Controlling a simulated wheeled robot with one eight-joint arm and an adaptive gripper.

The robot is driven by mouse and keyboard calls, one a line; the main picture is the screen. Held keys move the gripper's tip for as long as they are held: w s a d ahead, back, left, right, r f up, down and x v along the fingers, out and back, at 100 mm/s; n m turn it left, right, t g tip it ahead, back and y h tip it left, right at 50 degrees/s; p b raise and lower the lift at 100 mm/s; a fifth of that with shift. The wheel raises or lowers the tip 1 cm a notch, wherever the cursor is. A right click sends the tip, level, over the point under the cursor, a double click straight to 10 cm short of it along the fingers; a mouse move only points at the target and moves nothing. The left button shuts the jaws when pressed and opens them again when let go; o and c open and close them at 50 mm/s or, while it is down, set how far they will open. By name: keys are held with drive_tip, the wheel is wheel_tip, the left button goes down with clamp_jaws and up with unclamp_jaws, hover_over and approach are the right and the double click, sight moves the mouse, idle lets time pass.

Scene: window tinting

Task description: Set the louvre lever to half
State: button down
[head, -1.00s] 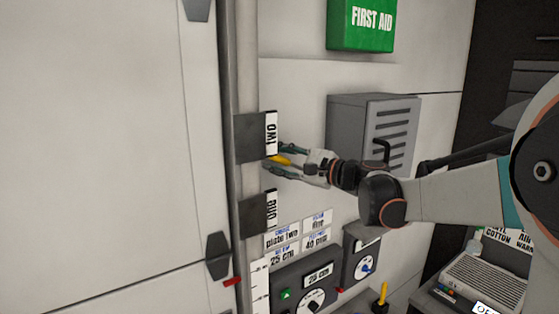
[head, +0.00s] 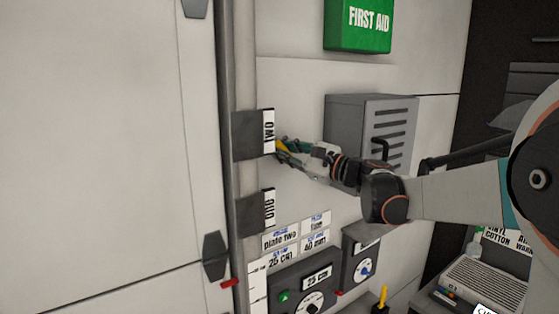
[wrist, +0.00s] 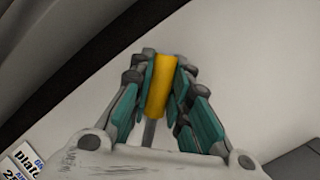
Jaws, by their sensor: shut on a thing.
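My gripper (head: 281,147) is shut on a yellow handle (wrist: 161,87), which stands between both teal finger pads in the wrist view. A thin grey stem (wrist: 149,132) shows below the handle. In the head view the yellow handle (head: 283,145) is mostly covered by the fingers, just right of the plate marked "two" (head: 268,131). What the handle is fixed to is hidden, so I cannot tell whether it is the louvre lever. A grey louvred box (head: 390,125) with a black handle (head: 380,148) is on the wall behind my gripper.
Lower on the wall are labels and a dial panel (head: 303,290). Another upright yellow handle (head: 382,295) stands at the bottom. A green first aid box (head: 358,25) hangs above. A vented machine (head: 490,280) is at lower right.

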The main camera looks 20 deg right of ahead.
drive_tip(key=shift+w+d+r+m+t+b, duration=0.15)
drive_tip(key=shift+d+r+m+t+b, duration=0.2)
drive_tip(key=shift+m, duration=0.35)
drive_tip(key=shift+w+d+r+m+t+b, duration=0.1)
drive_tip(key=shift+d+r+m+t+b, duration=0.25)
drive_tip(key=shift+m, duration=0.35)
drive_tip(key=shift+d+f, duration=0.1)
drive_tip(key=c, duration=1.5)
unclamp_jaws()
drive_tip(key=shift+s, duration=0.1)
drive_tip(key=v, duration=1.1)
drive_tip(key=shift+s+d, duration=0.25)
drive_tip(key=shift+d, duration=0.1)
